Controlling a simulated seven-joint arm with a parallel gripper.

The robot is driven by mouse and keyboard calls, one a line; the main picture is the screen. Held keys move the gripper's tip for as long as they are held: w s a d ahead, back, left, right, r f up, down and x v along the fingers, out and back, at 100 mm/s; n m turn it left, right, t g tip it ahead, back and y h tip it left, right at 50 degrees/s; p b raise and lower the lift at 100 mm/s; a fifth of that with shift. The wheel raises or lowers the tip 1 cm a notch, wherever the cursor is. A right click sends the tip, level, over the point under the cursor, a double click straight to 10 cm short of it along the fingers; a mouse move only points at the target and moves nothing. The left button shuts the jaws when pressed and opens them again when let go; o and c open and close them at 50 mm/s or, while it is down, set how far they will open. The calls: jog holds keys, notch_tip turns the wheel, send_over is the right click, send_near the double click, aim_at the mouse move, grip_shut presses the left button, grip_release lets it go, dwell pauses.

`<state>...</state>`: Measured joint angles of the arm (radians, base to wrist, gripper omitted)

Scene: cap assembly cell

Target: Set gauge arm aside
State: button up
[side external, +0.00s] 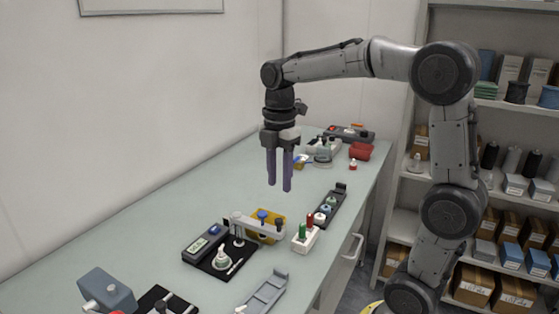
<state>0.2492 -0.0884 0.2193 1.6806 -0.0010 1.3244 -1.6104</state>
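A pale grey bar (268,230), which looks like the gauge arm, stands at the black gauge base (212,267) in the middle of the table. A dark box with a small display (200,246) sits at the left of that base. A small white-topped part (222,258) stands on the base, left of and below the bar. My gripper (279,188) hangs fingers down above and behind the bar, clear of it. A gap shows between its two purple-grey fingers, and nothing is between them.
A white holder (305,240) with green and red items stands right of the bar, near a dark tray (333,205). A yellow item (268,217) is behind the bar. A grey tray (264,293) lies in front. The table's left side is clear.

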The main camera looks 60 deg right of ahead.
jog(key=shift+r, duration=2.2)
jog(key=s+a+r+t, duration=0.2)
jog(key=s+a, duration=0.4)
jog(key=s, duration=0.2)
jog(key=s+a+f+m+t, duration=0.2)
jog(key=s+f+m, duration=0.5)
jog(key=m, duration=0.8)
notch_tip(320, 180, down, 2)
jog(key=shift+f+m+t, duration=0.2)
jog(key=shift+m+t, duration=0.1)
jog(key=shift+t, duration=0.5)
